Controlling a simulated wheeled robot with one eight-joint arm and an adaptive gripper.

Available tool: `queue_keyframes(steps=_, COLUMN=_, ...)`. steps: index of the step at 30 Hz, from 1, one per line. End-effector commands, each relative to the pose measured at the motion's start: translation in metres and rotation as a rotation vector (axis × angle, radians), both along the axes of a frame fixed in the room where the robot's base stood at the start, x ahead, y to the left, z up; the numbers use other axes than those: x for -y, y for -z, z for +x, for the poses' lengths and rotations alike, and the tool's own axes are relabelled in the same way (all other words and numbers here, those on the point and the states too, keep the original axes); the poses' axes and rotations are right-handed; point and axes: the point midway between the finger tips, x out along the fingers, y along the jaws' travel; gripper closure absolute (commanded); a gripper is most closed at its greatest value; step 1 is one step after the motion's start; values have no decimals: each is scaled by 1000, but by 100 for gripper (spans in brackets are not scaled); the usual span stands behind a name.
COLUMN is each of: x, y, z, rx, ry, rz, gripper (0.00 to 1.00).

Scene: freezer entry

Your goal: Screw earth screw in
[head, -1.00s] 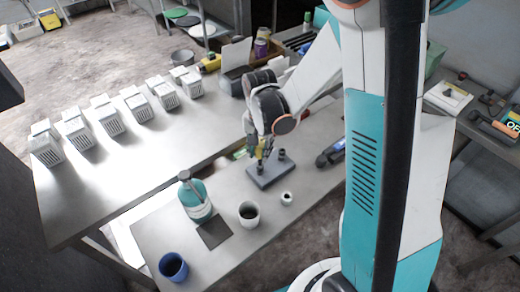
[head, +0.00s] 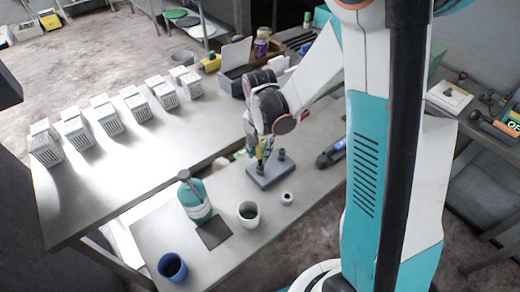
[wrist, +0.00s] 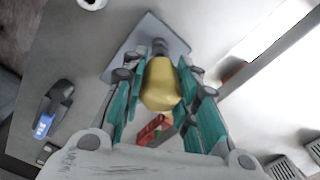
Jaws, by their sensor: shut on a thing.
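My gripper (wrist: 160,88) is shut on a yellow-handled tool (wrist: 162,82), which looks like a screwdriver. In the head view, my gripper (head: 259,142) points down above a grey block (head: 262,182) on the near bench. The block has two dark upright posts, and the tool stands over the left one (head: 260,167). In the wrist view the grey block (wrist: 178,40) lies beyond the handle, with a dark post just past it. The tool's lower end is hidden, so I cannot tell whether it touches or sits in the post. I cannot make out an earth screw or earth terminal.
A teal bottle (head: 196,200), a white cup (head: 249,214), a small white pot (head: 287,198) and a blue cup (head: 172,267) stand left and front. A dark handheld tool (head: 331,153) lies right of the block. Several white vented boxes (head: 112,120) line the far bench.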

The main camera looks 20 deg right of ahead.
Motion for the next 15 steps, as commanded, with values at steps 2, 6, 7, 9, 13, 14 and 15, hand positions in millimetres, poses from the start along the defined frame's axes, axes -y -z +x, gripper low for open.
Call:
queue_keyframes(steps=2, x=0, y=2, z=0, rx=0, ry=0, rz=0, gripper=100)
queue_keyframes(steps=6, x=0, y=5, z=0, rx=0, ry=0, rz=0, gripper=100)
queue_keyframes(steps=7, x=0, y=5, z=0, rx=0, ry=0, rz=0, gripper=100)
queue_keyframes(steps=9, x=0, y=7, z=0, rx=0, ry=0, rz=0, gripper=100)
queue_keyframes(steps=13, x=0, y=9, z=0, rx=0, ry=0, rz=0, gripper=100)
queue_keyframes(steps=14, x=0, y=10, z=0, rx=0, ry=0, rz=0, gripper=100)
queue_keyframes(steps=15, x=0, y=10, z=0, rx=0, ry=0, rz=0, gripper=100)
